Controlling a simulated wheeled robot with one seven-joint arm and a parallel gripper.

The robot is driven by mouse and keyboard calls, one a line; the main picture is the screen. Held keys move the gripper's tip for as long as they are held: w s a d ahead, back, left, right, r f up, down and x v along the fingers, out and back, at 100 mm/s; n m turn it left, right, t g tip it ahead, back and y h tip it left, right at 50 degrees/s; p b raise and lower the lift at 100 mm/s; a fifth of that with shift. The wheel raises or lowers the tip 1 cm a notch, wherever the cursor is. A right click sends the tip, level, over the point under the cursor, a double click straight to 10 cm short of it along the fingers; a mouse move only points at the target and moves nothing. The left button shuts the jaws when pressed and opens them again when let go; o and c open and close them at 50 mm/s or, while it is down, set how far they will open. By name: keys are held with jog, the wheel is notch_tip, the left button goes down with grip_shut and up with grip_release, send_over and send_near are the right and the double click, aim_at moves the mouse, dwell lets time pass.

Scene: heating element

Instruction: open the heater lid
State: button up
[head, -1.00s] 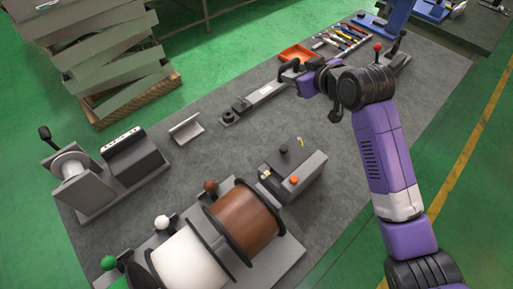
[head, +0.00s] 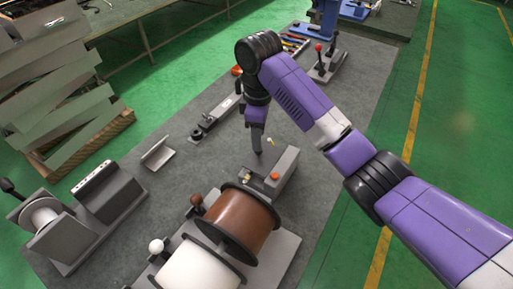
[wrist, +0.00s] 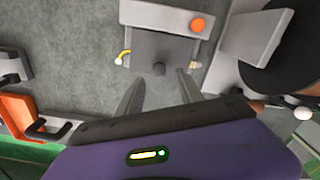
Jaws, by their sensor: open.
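The heater is a grey box (head: 283,170) with an orange button, standing on the table in the middle of the head view. In the wrist view it shows from above, with its flat dark grey lid (wrist: 178,48) and a round dark knob (wrist: 158,69) on the lid. The orange button (wrist: 198,24) sits on the far part of the box. My gripper (head: 257,152) points down over the heater's lid end. In the wrist view its two fingers (wrist: 160,77) are apart, with the knob between and just beyond their tips. Whether they touch the lid cannot be told.
A brown spool (head: 243,218) and a white spool (head: 195,270) stand close in front of the heater. A long grey tool (head: 213,118) lies behind it to the left. An orange tray (wrist: 25,112) shows left in the wrist view. Bare table lies left of the heater.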

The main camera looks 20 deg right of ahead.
aim_at(264, 155)
jog(key=shift+d+f, duration=0.1)
jog(key=shift+f, duration=2.3)
grip_shut()
